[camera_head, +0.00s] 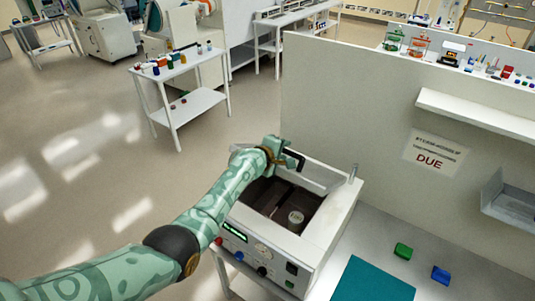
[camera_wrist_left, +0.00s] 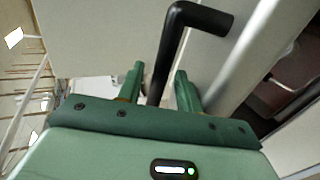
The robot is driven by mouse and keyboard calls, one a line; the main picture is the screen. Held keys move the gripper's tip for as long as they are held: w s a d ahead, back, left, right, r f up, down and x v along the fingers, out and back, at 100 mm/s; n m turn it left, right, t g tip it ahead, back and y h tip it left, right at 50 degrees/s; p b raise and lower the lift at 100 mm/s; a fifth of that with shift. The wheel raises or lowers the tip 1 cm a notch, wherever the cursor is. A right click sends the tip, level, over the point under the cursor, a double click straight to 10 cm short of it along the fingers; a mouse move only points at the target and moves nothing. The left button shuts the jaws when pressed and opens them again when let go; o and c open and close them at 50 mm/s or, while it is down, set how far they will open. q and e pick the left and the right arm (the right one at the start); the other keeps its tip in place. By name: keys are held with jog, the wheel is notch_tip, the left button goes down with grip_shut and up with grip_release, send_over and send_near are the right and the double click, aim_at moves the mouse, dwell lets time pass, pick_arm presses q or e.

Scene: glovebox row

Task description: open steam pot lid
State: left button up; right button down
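The steam pot (camera_head: 264,250) is a white box with a front panel of knobs and a green display. Its lid (camera_head: 318,174) stands raised at the back edge, and the dark chamber (camera_head: 268,196) shows, with a small round pale thing (camera_head: 296,217) inside. The lid's black bent handle (camera_head: 293,160) also shows in the left wrist view (camera_wrist_left: 165,50). My left gripper (camera_head: 282,157) is at the handle; in the wrist view its green fingers (camera_wrist_left: 160,90) stand apart on either side of the handle's bar, with gaps visible. My right gripper is not in view.
The pot stands on a white bench (camera_head: 380,235) with a teal mat (camera_head: 374,280), a green block (camera_head: 403,251) and a blue block (camera_head: 440,274) to its right. A grey partition (camera_head: 345,100) rises behind it. A small cart (camera_head: 182,101) stands farther back; the floor at left is clear.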

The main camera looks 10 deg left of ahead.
pick_arm(q)
jog(key=v, duration=1.5)
jog(key=shift+r+p, duration=0.2)
jog(key=shift+p, duration=0.25)
jog(key=shift+s, duration=0.1)
